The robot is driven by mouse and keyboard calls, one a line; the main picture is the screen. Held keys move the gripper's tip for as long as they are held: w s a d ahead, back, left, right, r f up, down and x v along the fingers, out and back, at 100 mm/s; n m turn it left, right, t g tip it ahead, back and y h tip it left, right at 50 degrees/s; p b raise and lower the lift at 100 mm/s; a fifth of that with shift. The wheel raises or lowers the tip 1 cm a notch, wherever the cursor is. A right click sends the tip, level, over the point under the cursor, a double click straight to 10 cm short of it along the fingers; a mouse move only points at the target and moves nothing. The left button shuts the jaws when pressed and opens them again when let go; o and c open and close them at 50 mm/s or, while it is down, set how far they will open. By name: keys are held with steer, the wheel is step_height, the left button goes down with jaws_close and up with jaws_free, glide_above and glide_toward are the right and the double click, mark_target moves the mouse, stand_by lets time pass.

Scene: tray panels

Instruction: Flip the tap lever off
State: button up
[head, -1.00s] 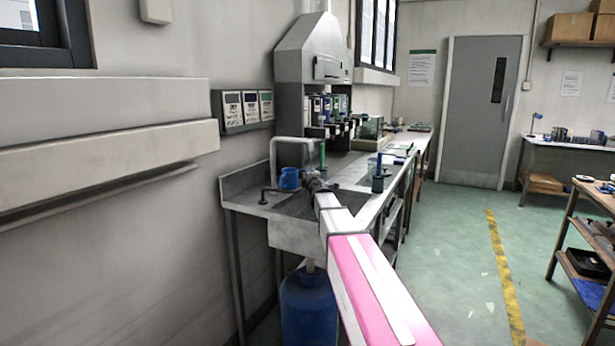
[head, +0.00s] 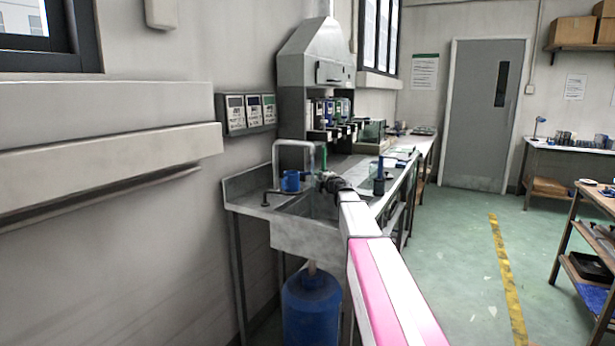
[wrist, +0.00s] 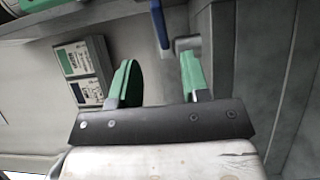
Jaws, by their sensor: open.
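The tap is a grey arched pipe (head: 293,144) over the metal sink at the end of the bench. A blue bar (wrist: 160,24), which looks like the tap lever, shows at the top of the wrist view. It lies beside a short grey cylinder (wrist: 188,43). My gripper (wrist: 158,80) has its green fingers spread with nothing between them. The blue bar is beyond the fingertips and apart from them. In the head view my gripper (head: 324,178) is small, over the sink just right of the pipe; its fingers are hard to make out and the lever cannot be picked out clearly.
A large blue container (head: 311,310) is below. Labelled panels (head: 250,113) hang on the wall at left. Open green floor (head: 462,235) lies to the right.

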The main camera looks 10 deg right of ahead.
mark_target(307, 174)
steer(key=shift+y, duration=0.3)
steer(key=x, duration=1)
steer(key=shift+w+f, duration=0.1)
steer(key=shift+w, duration=0.3)
jaws_close()
steer(key=shift+s, duration=0.1)
